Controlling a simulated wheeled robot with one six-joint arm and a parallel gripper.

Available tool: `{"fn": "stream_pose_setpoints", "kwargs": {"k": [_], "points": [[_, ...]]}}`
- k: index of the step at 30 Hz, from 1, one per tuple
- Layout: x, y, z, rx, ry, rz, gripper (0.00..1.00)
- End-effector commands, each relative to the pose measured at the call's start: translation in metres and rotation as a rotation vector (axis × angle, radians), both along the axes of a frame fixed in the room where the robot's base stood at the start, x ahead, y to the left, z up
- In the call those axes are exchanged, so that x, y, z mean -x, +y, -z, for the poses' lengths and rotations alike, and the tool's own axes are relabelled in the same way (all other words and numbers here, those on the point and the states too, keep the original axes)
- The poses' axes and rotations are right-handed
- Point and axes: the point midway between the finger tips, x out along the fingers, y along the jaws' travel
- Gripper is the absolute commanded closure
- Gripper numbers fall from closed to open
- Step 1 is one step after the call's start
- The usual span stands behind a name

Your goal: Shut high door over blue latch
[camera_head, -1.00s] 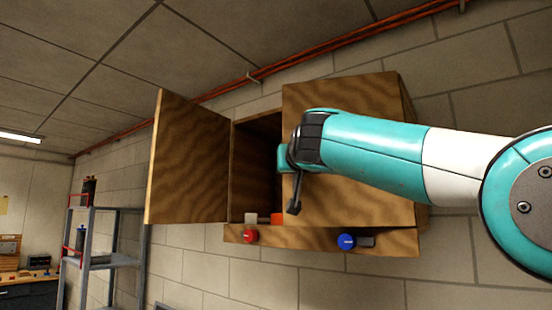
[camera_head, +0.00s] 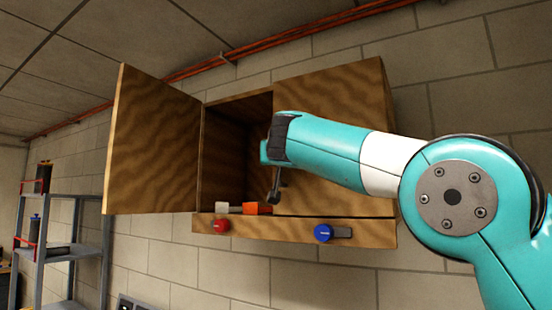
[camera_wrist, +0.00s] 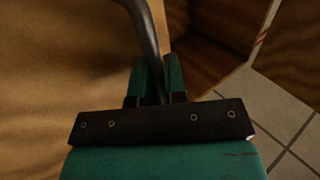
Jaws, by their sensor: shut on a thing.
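The wooden wall cabinet has a right-hand door (camera_head: 335,150) above the blue latch (camera_head: 322,233). This door stands almost flush with the cabinet front; its top left corner still sits slightly proud of the frame. The blue latch is a round knob on the lower ledge, with a grey bar pointing right. My gripper (camera_head: 272,165) is at the door's left edge, partly hidden by my wrist. In the wrist view, my gripper (camera_wrist: 159,80) is shut on the dark curved door handle (camera_wrist: 146,30). The handle's lower end (camera_head: 274,192) shows below my wrist.
The left door (camera_head: 155,145) stands wide open. A red latch knob (camera_head: 221,226) is on the ledge (camera_head: 270,230) below the opening. An orange block (camera_head: 257,208) and a pale block (camera_head: 222,208) are at the opening's bottom. A metal shelf (camera_head: 72,250) stands at the lower left.

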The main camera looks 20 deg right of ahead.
Motion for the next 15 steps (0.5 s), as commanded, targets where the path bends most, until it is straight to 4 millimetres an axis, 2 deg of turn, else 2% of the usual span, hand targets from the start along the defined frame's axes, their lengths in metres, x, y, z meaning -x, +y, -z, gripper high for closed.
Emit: {"fn": "stream_pose_setpoints", "kwargs": {"k": [5, 6, 8, 9, 15], "points": [[-0.0003, -0.0033, -0.0044, 0.002, -0.013, 0.004, 1.0], [-0.0002, -0.0036, -0.0045, 0.002, -0.013, 0.004, 0.8], [-0.0003, -0.0042, -0.0042, 0.001, -0.012, 0.006, 0.67], [-0.0003, -0.0042, -0.0038, 0.001, -0.011, 0.006, 0.64], [-0.0004, -0.0044, -0.002, 0.0, -0.006, 0.007, 0.64]]}}
